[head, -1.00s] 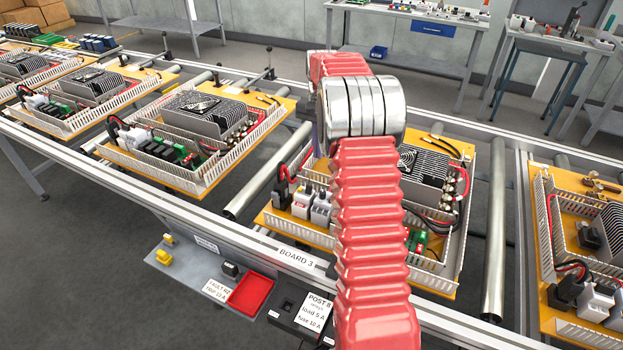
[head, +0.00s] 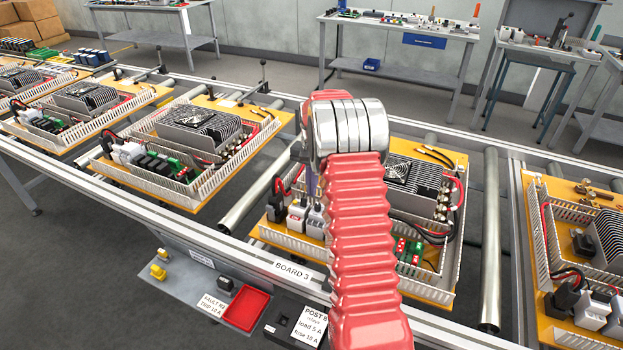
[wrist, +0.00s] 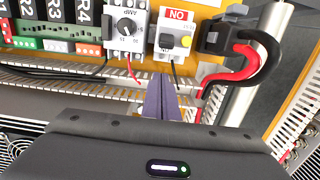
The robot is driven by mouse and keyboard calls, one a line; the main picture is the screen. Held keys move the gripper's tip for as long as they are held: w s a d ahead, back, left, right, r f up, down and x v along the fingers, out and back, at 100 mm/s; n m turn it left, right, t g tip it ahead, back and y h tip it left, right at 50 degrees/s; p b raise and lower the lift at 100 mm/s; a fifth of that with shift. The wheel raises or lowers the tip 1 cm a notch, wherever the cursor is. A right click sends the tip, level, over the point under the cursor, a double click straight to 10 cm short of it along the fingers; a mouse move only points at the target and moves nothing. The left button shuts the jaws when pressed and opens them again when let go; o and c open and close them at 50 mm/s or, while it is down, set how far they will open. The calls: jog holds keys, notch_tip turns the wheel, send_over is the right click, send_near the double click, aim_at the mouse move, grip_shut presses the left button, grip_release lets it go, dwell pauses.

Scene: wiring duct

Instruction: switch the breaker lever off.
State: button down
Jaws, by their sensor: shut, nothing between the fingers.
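The breaker (wrist: 174,32) is a white module with a red label, which reads upside down in the wrist view. A grey block and a small yellow part (wrist: 186,42) are on its face; I cannot tell for certain which is the lever. I see no clear contact.
Beside the breaker are a dial module (wrist: 126,28) and a black connector (wrist: 222,38) with thick red and black cables. Red and black wires run close to the fingers. Slotted duct walls (wrist: 75,85) border the parts. A red tray (head: 245,308) is on the front ledge.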

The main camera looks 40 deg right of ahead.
aim_at(304, 203)
jog(key=shift+s+a+r, duration=0.25)
jog(key=shift+s+a, duration=0.05)
jog(key=shift+a, duration=0.25)
jog(key=shift+s+a+r, duration=0.25)
jog(key=shift+s+a, duration=0.1)
jog(key=shift+a, duration=0.2)
jog(key=shift+s+a+r, duration=0.25)
jog(key=shift+s+a, duration=0.05)
jog(key=shift+a, duration=0.25)
jog(key=shift+a, duration=0.15)
jog(key=shift+d, duration=0.2)
